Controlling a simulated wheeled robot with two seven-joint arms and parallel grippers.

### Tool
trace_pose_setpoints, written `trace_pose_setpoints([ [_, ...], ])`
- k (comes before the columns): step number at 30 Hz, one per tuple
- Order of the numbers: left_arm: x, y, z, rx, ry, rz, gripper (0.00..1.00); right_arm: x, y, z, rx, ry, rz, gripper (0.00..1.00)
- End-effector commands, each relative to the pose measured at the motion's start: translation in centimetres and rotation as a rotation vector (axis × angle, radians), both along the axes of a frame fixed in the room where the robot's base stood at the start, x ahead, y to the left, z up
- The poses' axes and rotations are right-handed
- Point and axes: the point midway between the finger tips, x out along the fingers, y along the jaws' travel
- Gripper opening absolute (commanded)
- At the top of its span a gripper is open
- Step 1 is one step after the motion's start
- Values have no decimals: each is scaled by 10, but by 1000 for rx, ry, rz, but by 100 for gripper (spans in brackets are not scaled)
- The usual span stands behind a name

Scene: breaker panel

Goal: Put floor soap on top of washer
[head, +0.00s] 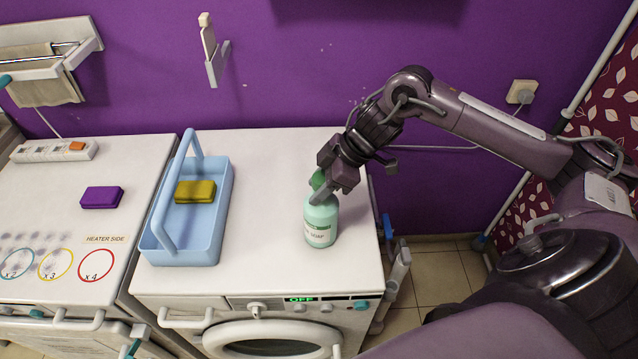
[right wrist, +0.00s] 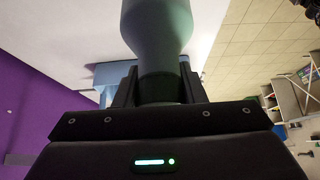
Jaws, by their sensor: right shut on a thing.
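The floor soap (head: 320,226) is a pale green bottle with a darker green cap and a label reading "SOAP". It is upright at the right part of the white washer top (head: 270,180); its base appears to be on the surface, though contact is hard to confirm. My right gripper (head: 322,186) is shut on the bottle's neck, just below the cap. In the right wrist view the bottle (right wrist: 158,35) stands between the two fingers (right wrist: 158,90). My left gripper is not in view.
A light blue caddy (head: 222,235) with a yellow sponge (head: 195,191) stands on the washer's left part. A second white appliance to the left carries a purple sponge (head: 102,197) and a power strip (head: 55,151). The washer's middle is clear. A purple wall is behind.

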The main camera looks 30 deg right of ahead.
Motion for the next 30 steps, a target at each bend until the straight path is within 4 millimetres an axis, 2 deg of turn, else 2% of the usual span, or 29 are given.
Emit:
trace_pose_setpoints([
  [8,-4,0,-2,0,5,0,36,1,0,-3,1,-3,0,0],
  [9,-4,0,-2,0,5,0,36,0,0,-4,0,0,0,41],
  [13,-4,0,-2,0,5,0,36,0,0,-3,-1,1,0,58],
  [25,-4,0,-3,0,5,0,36,-1,-3,3,-3,0,-1,58],
  [30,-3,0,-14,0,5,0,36,-9,-18,25,-7,-3,-3,58],
])
